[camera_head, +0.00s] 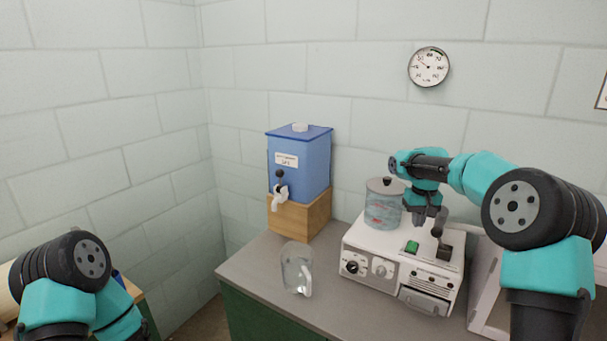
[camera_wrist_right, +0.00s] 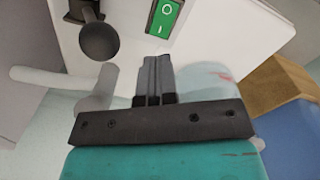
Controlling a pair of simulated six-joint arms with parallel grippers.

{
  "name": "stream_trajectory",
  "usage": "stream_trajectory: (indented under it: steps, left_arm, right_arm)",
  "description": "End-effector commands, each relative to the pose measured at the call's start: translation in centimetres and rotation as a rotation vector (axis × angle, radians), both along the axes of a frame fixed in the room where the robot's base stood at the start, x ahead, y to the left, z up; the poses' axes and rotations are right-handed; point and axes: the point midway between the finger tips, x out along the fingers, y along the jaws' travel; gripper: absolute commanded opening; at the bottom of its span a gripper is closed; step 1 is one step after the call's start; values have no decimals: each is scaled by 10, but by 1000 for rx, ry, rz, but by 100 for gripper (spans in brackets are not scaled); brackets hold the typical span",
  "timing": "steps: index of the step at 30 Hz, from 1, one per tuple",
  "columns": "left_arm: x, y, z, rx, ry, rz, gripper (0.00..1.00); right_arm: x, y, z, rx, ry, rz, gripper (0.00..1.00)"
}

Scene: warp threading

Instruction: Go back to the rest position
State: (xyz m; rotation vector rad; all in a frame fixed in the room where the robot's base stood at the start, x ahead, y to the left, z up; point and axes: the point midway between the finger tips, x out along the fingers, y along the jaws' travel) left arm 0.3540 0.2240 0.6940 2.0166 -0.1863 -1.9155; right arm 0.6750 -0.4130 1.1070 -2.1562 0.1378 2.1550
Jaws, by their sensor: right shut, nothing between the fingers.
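My right gripper (camera_head: 431,222) is shut and empty above the white machine (camera_head: 368,255), close to its green switch (camera_head: 412,247) and black lever (camera_head: 443,252). In the right wrist view its two fingers (camera_wrist_right: 153,66) are together, with the green switch (camera_wrist_right: 165,17) and a round black knob (camera_wrist_right: 98,41) beyond them. My left arm (camera_head: 70,275) shows only as a turquoise and black part at the lower left. Its gripper is out of the picture.
A lidded glass jar (camera_head: 383,210) stands on the machine, just left of my right gripper. A clear pitcher (camera_head: 297,270) stands on the grey counter (camera_head: 255,265). A blue tank (camera_head: 310,165) with a tap sits on a wooden block (camera_head: 308,216). A round gauge (camera_head: 428,67) hangs on the wall.

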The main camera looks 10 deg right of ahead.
Motion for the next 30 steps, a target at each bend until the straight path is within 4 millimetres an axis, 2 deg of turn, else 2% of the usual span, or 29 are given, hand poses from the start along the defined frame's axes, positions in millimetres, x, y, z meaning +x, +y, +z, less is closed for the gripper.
stream_trajectory:
  steps: [6, 12, 24, 30]
  left_arm:
    - [0, 0, 0, 0, 0, 0, 37]
    - [0, 0, 0, 0, 0, 0, 37]
    - [0, 0, 0, 0, 0, 0, 37]
    - [0, 0, 0, 0, 0, 0, 37]
  right_arm:
    - [-1, -1, -28, -1, 2, 0, 0]
    - [0, 0, -41, 0, 1, 0, 0]
    - [0, 0, -40, 0, 0, 0, 0]
    - [0, 0, -27, 0, -2, -1, 0]
